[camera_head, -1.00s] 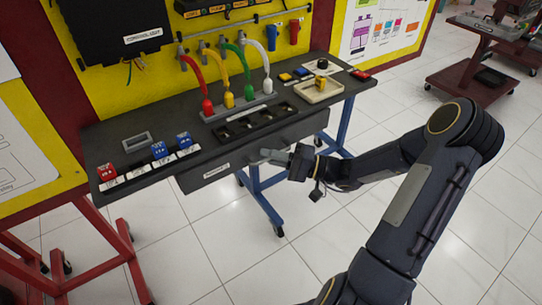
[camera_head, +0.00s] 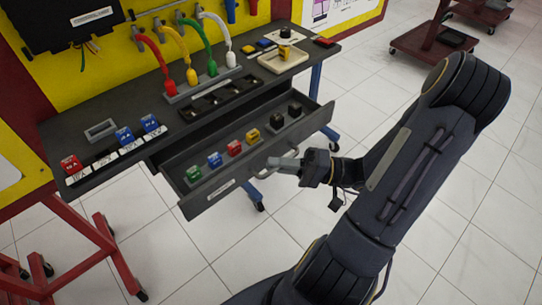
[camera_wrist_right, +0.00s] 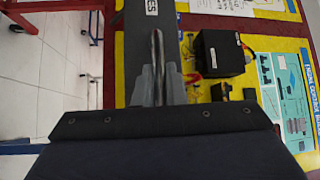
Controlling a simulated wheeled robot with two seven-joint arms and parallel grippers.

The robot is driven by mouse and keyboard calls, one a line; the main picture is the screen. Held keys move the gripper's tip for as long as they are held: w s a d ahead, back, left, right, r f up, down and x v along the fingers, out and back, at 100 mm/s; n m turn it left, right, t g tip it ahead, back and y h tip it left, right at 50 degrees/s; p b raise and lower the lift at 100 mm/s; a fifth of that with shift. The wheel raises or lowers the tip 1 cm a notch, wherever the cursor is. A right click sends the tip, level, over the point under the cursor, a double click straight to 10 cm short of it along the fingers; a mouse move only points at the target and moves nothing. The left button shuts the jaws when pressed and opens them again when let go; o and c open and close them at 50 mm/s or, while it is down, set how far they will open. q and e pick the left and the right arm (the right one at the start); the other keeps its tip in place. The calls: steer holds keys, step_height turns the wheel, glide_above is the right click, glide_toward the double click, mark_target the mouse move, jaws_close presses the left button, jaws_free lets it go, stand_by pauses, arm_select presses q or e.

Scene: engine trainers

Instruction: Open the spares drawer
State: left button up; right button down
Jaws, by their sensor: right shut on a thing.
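The spares drawer (camera_head: 220,198) is pulled out from under the front of the dark workbench (camera_head: 105,150). Inside it stand a green, a blue, a red and a yellow block, with black pieces toward the right end. My right gripper (camera_head: 285,162) is at the middle of the drawer's front, shut on the drawer handle (camera_wrist_right: 157,50). In the right wrist view its two grey fingers (camera_wrist_right: 158,85) close around the metal bar, beside the drawer's label. My left gripper is not in view.
Red and blue blocks (camera_head: 124,135) stand on white labels along the bench's front left. Coloured hoses (camera_head: 187,52) rise at the back, and a beige tray (camera_head: 283,58) lies at the right. Clear tiled floor lies before the drawer.

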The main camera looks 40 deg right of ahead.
steer(key=c, duration=1.5)
jaws_free()
steer(key=shift+d, duration=0.15)
steer(key=v, duration=0.7)
steer(key=shift+s+d, duration=0.2)
steer(key=shift+s, duration=0.05)
